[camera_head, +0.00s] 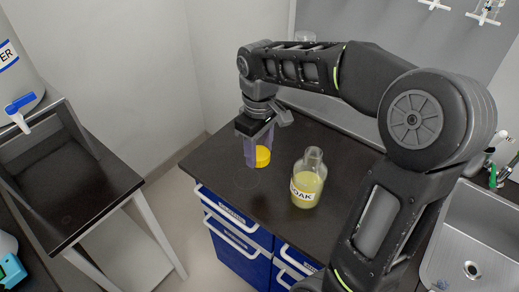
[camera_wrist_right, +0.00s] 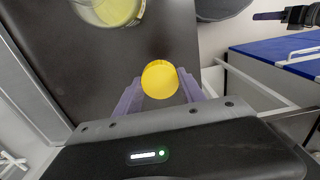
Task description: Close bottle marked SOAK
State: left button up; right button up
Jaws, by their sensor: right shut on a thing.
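The bottle marked SOAK (camera_head: 306,180) stands upright on the dark countertop, clear with pale yellow-green content and no cap on its neck. Its lower part also shows at the top left of the right wrist view (camera_wrist_right: 108,8). A yellow cap (camera_head: 262,157) is between the purple fingers of my right gripper (camera_head: 256,152), left of the bottle in the head view. In the right wrist view the cap (camera_wrist_right: 160,79) sits at the fingertips, and the right gripper (camera_wrist_right: 160,90) is shut on it.
The dark countertop (camera_head: 225,150) has blue drawers (camera_head: 238,248) below its front edge. A steel sink (camera_head: 470,235) is at the right. A separate dark table with a large dispenser (camera_head: 18,80) stands at the left, with a floor gap between.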

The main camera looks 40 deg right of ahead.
jog(key=w+a+f+m, duration=0.1)
jog(key=w+a+f, duration=0.1)
jog(key=w+a, duration=0.1)
jog(key=w+a+f+m, duration=0.1)
jog(key=w+a+f, duration=0.2)
jog(key=w+a, duration=0.1)
jog(key=w+a+f+m, duration=0.1)
jog(key=w+a+f, duration=0.1)
jog(key=a, duration=0.3)
jog(key=shift+w+a+f, duration=0.2)
jog(key=shift+w, duration=0.45)
